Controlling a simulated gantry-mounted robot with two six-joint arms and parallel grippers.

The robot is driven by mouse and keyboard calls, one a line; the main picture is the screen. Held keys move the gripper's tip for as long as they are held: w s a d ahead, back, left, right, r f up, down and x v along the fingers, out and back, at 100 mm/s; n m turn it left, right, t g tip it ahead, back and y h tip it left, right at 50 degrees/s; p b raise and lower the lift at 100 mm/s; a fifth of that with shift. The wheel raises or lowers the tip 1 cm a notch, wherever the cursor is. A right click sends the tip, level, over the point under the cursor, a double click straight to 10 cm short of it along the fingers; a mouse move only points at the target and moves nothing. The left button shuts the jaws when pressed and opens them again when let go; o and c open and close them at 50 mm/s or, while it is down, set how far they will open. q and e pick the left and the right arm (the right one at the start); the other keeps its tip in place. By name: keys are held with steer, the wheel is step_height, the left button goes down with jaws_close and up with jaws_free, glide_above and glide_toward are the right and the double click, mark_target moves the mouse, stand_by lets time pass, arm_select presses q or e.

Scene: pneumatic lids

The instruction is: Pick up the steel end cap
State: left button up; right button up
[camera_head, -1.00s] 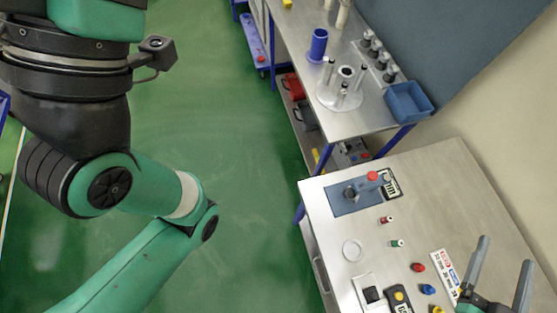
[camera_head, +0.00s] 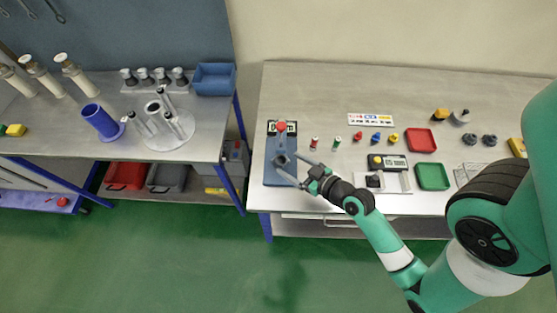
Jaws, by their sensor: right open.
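My right gripper (camera_head: 290,163) is open over the blue fixture plate (camera_head: 279,182) at the left end of the right-hand bench. A small dark grey metallic piece (camera_head: 281,160) sits on the plate, close to the fingertips; I cannot tell whether it is the steel end cap or whether the fingers touch it. A rounded grey metallic piece (camera_head: 461,116) stands farther right at the back of this bench and could also be a cap. My left gripper is out of view.
The fixture has a red knob (camera_head: 281,126) behind the gripper. Small coloured parts, a red tray (camera_head: 420,140) and a green tray (camera_head: 432,177) lie to the right. The left bench holds a blue bin (camera_head: 214,79) and a round stand with upright posts (camera_head: 161,133).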

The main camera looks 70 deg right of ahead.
mark_target(280, 163)
steer(key=shift+a+x, duration=0.15)
steer(key=shift+x, duration=1.2)
steer(key=shift+a+x, duration=0.1)
steer(key=shift+x, duration=1.25)
steer(key=shift+w, duration=0.1)
jaws_close()
